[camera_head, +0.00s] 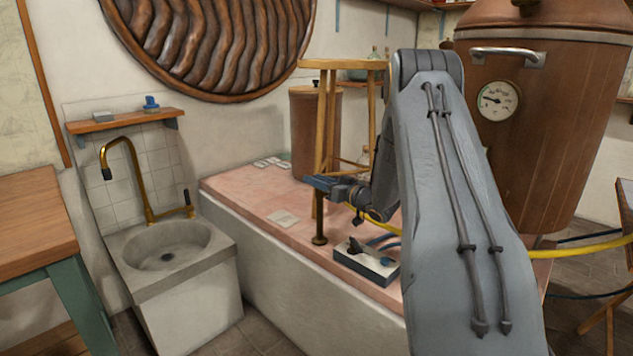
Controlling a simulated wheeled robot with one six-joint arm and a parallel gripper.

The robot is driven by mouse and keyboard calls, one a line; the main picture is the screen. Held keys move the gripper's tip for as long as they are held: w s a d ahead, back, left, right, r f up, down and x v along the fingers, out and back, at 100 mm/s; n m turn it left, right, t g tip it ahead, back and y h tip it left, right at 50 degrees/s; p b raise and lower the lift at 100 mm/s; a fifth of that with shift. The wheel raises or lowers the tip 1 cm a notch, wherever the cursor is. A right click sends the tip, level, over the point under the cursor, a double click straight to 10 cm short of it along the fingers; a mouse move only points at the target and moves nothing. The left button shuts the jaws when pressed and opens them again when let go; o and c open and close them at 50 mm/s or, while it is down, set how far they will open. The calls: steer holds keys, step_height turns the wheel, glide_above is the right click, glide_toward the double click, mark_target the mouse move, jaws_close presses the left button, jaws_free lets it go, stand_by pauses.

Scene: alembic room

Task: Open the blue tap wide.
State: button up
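No tap is plainly blue at this size. A white box (365,264) on the pink-tiled bench has a small dark lever-like part (357,247) on top and blue hoses (382,242) at its right. I cannot tell whether this part is the blue tap or how far it is turned. A brass sink tap (134,170) with a dark handle (188,200) rises behind the stone basin. My gripper (312,183) is above the bench, beside the wooden stand and up and left of the box. It points left and touches nothing I can make out. Its fingers are too small to read.
A wooden stand (320,150) with thin legs is close to my gripper. A copper vessel (545,130) with a gauge (497,100) stands at right. A yellow hose (580,250) crosses there. The left part of the bench (235,190) is mostly clear. A wooden table (35,225) is at far left.

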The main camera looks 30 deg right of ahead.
jaws_close()
